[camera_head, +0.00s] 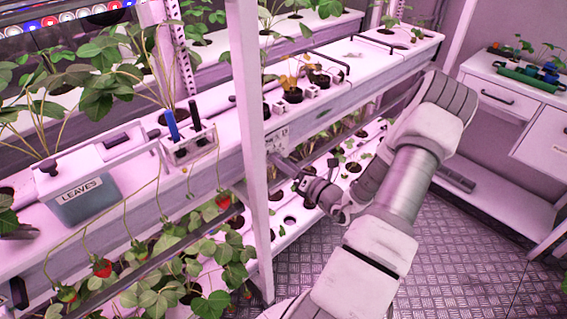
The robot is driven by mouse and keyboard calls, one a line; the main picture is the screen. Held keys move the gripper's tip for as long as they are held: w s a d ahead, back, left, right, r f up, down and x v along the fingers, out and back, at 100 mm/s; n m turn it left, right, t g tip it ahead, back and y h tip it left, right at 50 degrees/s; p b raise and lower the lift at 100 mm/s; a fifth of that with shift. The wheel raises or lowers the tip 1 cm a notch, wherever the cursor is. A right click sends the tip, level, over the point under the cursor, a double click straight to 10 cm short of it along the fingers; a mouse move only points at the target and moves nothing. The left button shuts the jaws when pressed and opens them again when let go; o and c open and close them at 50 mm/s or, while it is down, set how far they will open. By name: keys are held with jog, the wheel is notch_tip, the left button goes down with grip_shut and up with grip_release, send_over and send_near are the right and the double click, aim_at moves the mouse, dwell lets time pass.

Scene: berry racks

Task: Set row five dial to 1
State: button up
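A small pale label plate (277,136) with dark markings sits on the front rail of the rack, just right of the white upright post. I cannot read its markings, and I cannot make out a dial or its setting clearly. My gripper (285,168) is just below this plate, close to the rail and right of the post. It points up and left toward the rack. Its fingertips are small and blend with the pale rack, so I cannot tell whether they are open, shut or touching anything.
The white post (250,120) stands close left of my gripper. A LEAVES bin (88,195) and a tool holder (190,147) with a blue-handled tool sit on the left shelf. Strawberries (102,268) hang below. A white drawer cabinet (510,100) stands right; the metal floor (450,255) is open.

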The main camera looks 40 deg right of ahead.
jog(key=s+d, duration=0.1)
jog(key=s, duration=1.6)
jog(key=shift+s+d, duration=0.2)
